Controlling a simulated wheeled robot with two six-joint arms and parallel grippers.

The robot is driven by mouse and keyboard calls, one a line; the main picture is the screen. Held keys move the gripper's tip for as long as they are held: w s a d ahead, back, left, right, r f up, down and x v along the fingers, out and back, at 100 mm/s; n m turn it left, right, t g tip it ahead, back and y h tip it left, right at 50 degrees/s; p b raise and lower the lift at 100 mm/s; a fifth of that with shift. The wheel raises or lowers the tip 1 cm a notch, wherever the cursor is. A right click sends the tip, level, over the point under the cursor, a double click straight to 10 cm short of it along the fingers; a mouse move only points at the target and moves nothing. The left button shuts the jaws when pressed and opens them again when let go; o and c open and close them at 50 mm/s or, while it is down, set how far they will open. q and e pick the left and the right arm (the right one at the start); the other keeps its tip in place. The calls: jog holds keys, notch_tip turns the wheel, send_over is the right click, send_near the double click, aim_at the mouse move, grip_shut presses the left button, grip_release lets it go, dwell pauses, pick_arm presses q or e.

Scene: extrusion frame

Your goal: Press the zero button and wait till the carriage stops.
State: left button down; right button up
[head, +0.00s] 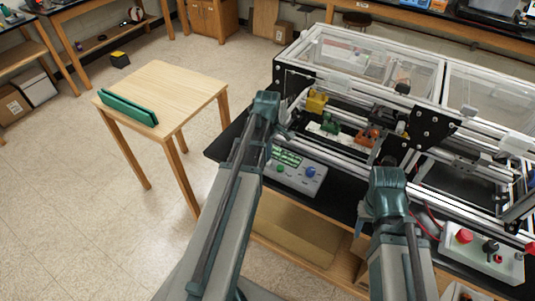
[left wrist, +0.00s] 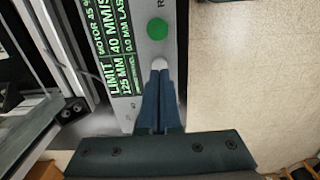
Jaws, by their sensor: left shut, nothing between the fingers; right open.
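The grey control box (head: 305,187) stands on the black bench top in the head view, with a green text display (head: 286,157) and a blue knob (head: 310,172). In the left wrist view the box's panel shows close up, with a green button (left wrist: 157,28) and a white button (left wrist: 160,63) below it. My left gripper (left wrist: 160,82) is shut and empty, its tips right at the white button; I cannot tell whether they touch it. The white button's label is hidden. A black carriage plate (head: 434,128) sits on the frame's rails. My right gripper (head: 388,184) is open, its fingers mostly hidden.
The extrusion frame (head: 425,200) fills the bench. A second box with a red button (head: 464,236) lies at the lower right, near my right arm. A wooden table (head: 182,85) with a green tray-like piece (head: 127,108) stands at the left. The floor between is clear.

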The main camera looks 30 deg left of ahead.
pick_arm(q)
jog(key=shift+f, duration=0.4)
